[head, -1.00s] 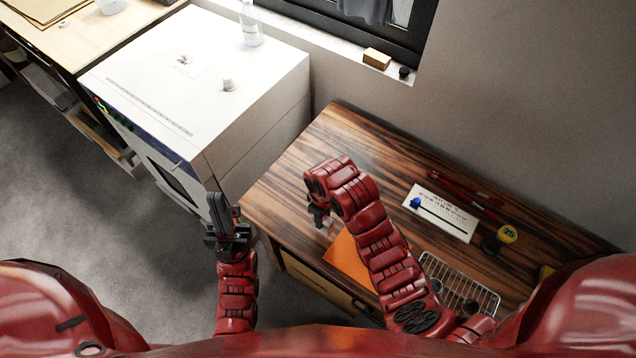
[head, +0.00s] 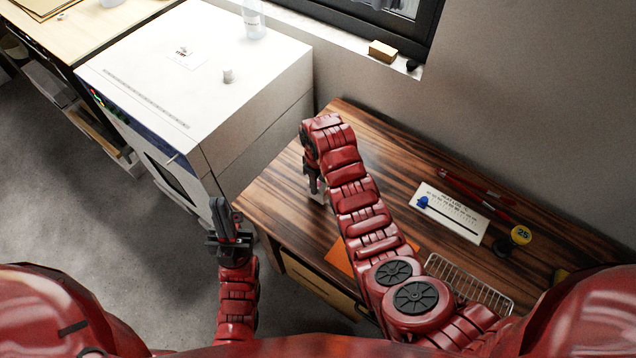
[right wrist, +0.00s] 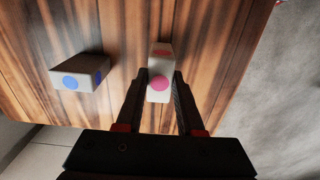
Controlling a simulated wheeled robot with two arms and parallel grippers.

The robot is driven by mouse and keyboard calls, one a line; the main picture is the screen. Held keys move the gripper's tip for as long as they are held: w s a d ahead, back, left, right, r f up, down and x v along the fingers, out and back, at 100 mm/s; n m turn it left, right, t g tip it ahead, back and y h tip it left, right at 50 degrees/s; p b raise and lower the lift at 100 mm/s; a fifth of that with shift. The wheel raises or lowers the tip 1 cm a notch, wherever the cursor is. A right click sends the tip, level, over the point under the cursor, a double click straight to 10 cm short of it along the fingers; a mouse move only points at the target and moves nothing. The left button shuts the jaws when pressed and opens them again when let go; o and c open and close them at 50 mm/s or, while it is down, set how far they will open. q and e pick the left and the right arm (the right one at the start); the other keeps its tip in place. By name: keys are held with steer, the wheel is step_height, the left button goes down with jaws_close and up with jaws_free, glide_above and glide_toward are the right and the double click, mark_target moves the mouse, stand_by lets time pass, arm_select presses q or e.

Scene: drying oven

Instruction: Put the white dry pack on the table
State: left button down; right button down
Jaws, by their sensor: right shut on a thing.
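A small white pack with pink dots (right wrist: 160,80) is between the fingers of my right gripper (right wrist: 158,92) in the right wrist view. The gripper is shut on it, over the dark wood table (right wrist: 215,50). I cannot tell whether the pack touches the wood. In the head view my right gripper (head: 315,184) is at the table's left part, with the pack mostly hidden under it. A second white pack with a blue dot (right wrist: 84,74) lies on the table beside it, apart from the gripper. My left gripper (head: 229,228) is off the table's left edge, with no object visible in it.
The white drying oven (head: 235,110) stands left of the table, with a bottle (head: 253,20) and a small white knob (head: 228,76) on top.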

steer(key=shift+f+p, duration=0.3)
steer(key=shift+f, duration=0.4)
steer(key=shift+f+b, duration=0.2)
steer(key=shift+b, duration=0.1)
steer(key=c, duration=0.5)
jaws_free()
steer(key=shift+r, duration=0.15)
